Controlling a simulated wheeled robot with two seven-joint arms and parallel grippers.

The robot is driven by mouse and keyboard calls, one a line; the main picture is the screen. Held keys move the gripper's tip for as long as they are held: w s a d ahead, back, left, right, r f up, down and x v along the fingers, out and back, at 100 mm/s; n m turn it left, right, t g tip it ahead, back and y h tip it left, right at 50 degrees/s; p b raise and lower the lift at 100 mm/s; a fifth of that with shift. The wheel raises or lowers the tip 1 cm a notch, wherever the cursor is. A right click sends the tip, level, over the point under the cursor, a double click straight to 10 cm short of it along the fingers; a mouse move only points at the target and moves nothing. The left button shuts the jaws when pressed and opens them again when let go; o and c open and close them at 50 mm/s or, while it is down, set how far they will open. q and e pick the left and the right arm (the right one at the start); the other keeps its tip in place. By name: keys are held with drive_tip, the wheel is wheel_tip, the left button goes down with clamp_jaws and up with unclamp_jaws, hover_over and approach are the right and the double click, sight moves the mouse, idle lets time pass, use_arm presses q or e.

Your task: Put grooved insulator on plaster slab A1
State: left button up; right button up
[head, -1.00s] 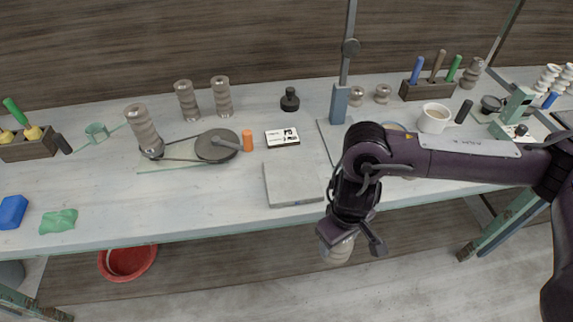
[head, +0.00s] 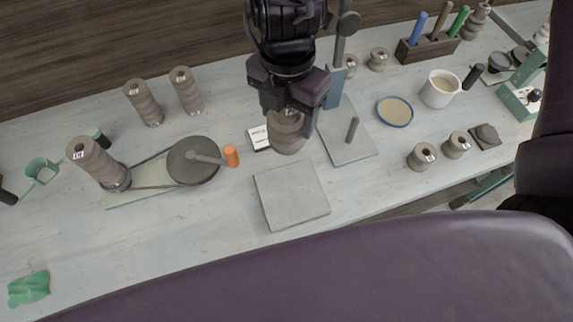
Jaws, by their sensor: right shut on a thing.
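The grooved insulator (head: 286,136) is a beige-grey ribbed clay piece. My right gripper (head: 286,108) is shut on its upper part, and it hangs below the jaws, which hide its top. A square grey plaster slab (head: 291,196) lies on the table just below it in the picture; no A1 label is readable on it. The insulator appears above or just behind the slab's far edge; I cannot tell its exact height. A white label card (head: 258,138) behind the slab is partly hidden by the insulator. My left gripper is not in view.
A grey board with a post (head: 347,146), a blue-rimmed dish (head: 395,111) and a white mug (head: 439,90) are right. Tall ribbed insulators (head: 97,163) stand left. The slab top is bare.

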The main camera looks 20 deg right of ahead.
drive_tip(key=shift+f, duration=8.85)
drive_tip(key=shift+f, duration=0.1)
drive_tip(key=o, duration=1.4)
